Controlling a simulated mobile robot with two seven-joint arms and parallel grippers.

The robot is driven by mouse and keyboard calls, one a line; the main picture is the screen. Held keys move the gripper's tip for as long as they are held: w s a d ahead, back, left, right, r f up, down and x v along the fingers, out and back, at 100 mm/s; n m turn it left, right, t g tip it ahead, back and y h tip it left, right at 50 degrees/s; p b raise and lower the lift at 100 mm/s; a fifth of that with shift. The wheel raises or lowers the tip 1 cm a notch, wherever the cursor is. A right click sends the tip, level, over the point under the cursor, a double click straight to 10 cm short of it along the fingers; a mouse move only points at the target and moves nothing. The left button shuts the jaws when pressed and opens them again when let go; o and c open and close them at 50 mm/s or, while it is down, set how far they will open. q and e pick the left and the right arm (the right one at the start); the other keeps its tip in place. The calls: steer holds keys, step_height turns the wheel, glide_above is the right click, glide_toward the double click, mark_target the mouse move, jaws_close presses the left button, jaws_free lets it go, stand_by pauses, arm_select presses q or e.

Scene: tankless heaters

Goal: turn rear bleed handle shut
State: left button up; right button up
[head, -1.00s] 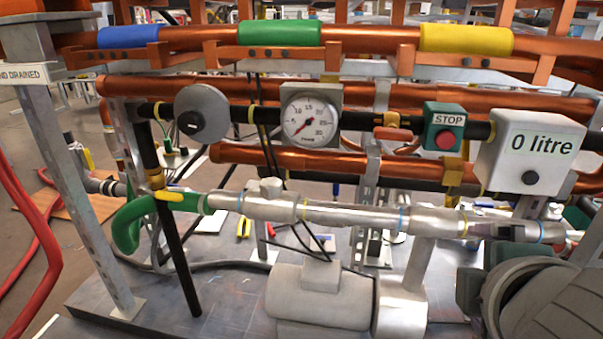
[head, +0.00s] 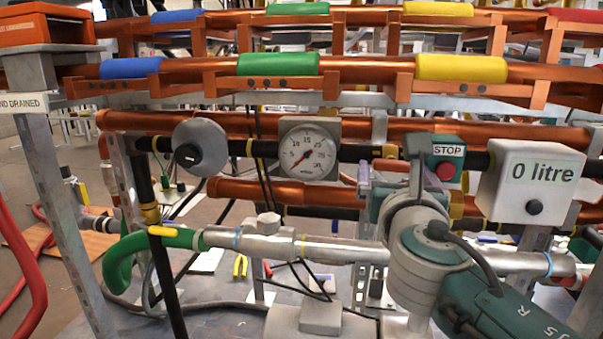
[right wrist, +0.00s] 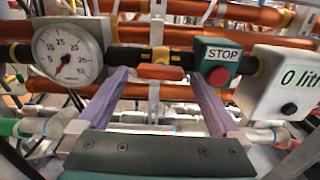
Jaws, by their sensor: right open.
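A short orange lever handle (right wrist: 160,72) lies level across the front of the black pipe (right wrist: 140,57) in the right wrist view, under a brass fitting. I take it for the rear bleed handle; no label shows. My right gripper (right wrist: 158,76) is open, with one pale purple finger on each side of the lever. The lever appears beyond or between the fingertips, and I see no clear contact. In the head view my right gripper (head: 410,178) is in front of the black pipe and mostly hides the lever. My left gripper is not in view.
A round gauge (head: 307,152) is left of the gripper. A green STOP box (head: 445,150) with a red button and a white "0 litre" box (head: 530,180) are close on the right. A silver pipe (head: 330,249) with a green hose (head: 120,258) runs below, in front.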

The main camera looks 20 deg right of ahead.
steer(key=shift+x, duration=0.8)
steer(key=shift+s, duration=0.1)
steer(key=c, duration=1.2)
steer(key=shift+c, duration=0.2)
